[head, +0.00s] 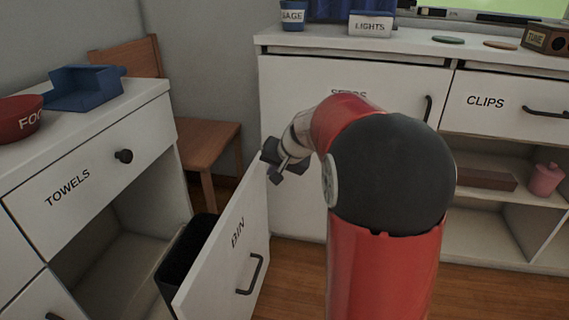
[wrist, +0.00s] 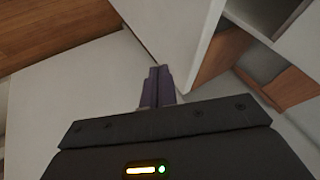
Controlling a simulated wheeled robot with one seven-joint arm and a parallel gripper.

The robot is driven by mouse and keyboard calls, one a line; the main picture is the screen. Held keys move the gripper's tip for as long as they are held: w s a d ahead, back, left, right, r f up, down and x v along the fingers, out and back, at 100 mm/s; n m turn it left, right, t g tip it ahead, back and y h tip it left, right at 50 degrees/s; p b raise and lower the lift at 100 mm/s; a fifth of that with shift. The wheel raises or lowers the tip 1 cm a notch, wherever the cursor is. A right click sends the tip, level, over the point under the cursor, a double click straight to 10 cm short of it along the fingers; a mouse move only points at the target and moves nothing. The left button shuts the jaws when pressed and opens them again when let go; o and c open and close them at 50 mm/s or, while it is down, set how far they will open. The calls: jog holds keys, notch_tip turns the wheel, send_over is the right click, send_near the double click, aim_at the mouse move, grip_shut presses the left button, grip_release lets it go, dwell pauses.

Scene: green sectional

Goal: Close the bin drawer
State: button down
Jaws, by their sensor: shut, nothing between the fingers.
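The bin drawer (head: 228,250) is pulled out from the left cabinet. Its white front is marked BIN and has a dark handle (head: 252,275). A black bin (head: 180,262) stands behind the front, inside the drawer. My gripper (head: 276,172) is at the top far corner of the drawer front in the head view; I cannot tell whether it touches. In the wrist view my gripper (wrist: 158,78) has its fingers together, with nothing between them, over a pale panel.
The left cabinet (head: 135,128) has a TOWELS drawer, with a red bowl (head: 20,118) and a blue tray (head: 85,88) on top. A wooden chair (head: 205,140) stands behind. The SEEDS cabinet (head: 295,140) is behind my arm. Wooden floor shows at lower right.

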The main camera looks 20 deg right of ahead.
aim_at(257, 174)
jog(key=shift+w+a+r, duration=0.1)
jog(key=shift+w+a, duration=0.3)
jog(key=shift+a, duration=0.2)
jog(key=shift+w+a+r, duration=0.1)
jog(key=shift+w+a, duration=0.3)
jog(key=shift+a, duration=0.2)
jog(key=shift+a, duration=0.1)
